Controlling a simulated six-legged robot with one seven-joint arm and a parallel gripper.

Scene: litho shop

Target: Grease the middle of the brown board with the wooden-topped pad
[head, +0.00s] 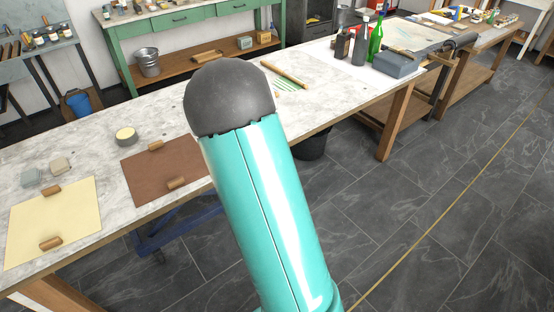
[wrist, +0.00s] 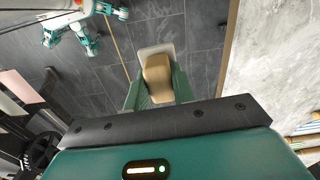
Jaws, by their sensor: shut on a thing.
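The brown board (head: 138,171) lies flat on the marble-topped table in the head view, left of my arm. Two wooden rollers rest on it, one near its far edge (head: 155,146) and one near its front edge (head: 176,183); the middle between them looks bare. In the wrist view my gripper (wrist: 158,82) is shut on the wooden-topped pad (wrist: 157,72), with its green fingers either side of the tan wooden top. The pad's pale base shows beyond it. The pad is over the dark tiled floor in that view, beside the table edge. My gripper is hidden in the head view.
Bottles (head: 376,40) and a grey box (head: 398,62) stand at the table's far right. The marble top (wrist: 275,60) shows right in the wrist view.

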